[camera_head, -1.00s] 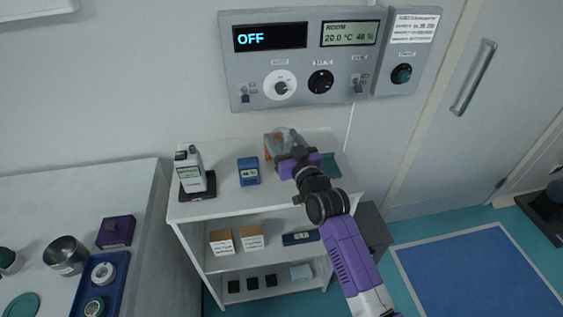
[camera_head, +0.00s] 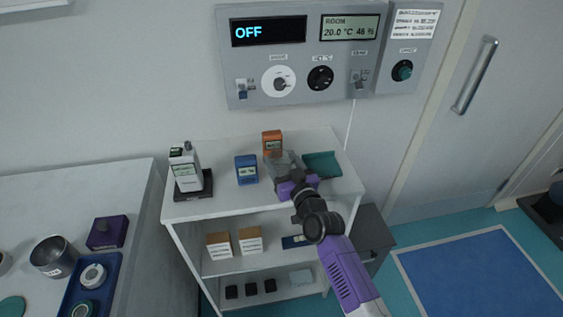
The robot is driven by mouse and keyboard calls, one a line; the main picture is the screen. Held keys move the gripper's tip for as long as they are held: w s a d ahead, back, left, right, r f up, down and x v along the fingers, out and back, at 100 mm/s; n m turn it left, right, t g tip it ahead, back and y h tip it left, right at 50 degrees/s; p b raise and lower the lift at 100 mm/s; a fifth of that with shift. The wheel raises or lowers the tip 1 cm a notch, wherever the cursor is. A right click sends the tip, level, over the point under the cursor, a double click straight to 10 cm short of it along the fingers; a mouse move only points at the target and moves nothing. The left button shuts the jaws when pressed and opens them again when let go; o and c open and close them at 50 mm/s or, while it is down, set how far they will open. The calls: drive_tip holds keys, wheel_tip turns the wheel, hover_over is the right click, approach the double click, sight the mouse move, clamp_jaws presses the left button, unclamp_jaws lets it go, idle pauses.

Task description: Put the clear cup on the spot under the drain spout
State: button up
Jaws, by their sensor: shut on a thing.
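The clear cup (camera_head: 287,159) shows as a see-through greyish shape above the white shelf unit's top, in front of the orange box. My gripper (camera_head: 286,177), with a purple body, is shut on it from the near side. The fingertips are small and partly hidden by the gripper body. I cannot tell whether the cup's base touches the shelf. I cannot make out a drain spout or a spot under one in this view.
The shelf top (camera_head: 226,205) also bears a white bottle-like device (camera_head: 186,170), a blue box (camera_head: 246,169), an orange box (camera_head: 271,138) and a teal tray (camera_head: 322,165). A control panel (camera_head: 300,60) hangs on the wall behind. A bench (camera_head: 75,190) stands at left.

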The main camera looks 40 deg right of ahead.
drive_tip(key=shift+f, duration=0.2)
drive_tip(key=o, duration=1.3)
drive_tip(key=shift+o, duration=0.2)
drive_tip(key=shift+r, duration=0.15)
drive_tip(key=shift+r, duration=0.1)
drive_tip(key=s+a+r+n+y, duration=0.1)
drive_tip(key=s+a+y, duration=0.1)
drive_tip(key=s+a, duration=0.6)
drive_tip(key=s+a+r+n+g+y, duration=0.1)
drive_tip(key=s+a, duration=0.7)
drive_tip(key=s, duration=1.1)
drive_tip(key=s+a+r+n+y, duration=0.1)
drive_tip(key=s+a+n+y, duration=0.1)
drive_tip(key=s+a, duration=0.6)
drive_tip(key=s+y, duration=0.1)
drive_tip(key=s, duration=0.4)
drive_tip(key=shift+s+a+r+n+g, duration=0.2)
drive_tip(key=shift+n+g, duration=0.1)
drive_tip(key=shift+g, duration=0.1)
drive_tip(key=shift+o, duration=0.4)
drive_tip(key=shift+s+a+r, duration=0.1)
drive_tip(key=shift+s+r, duration=0.2)
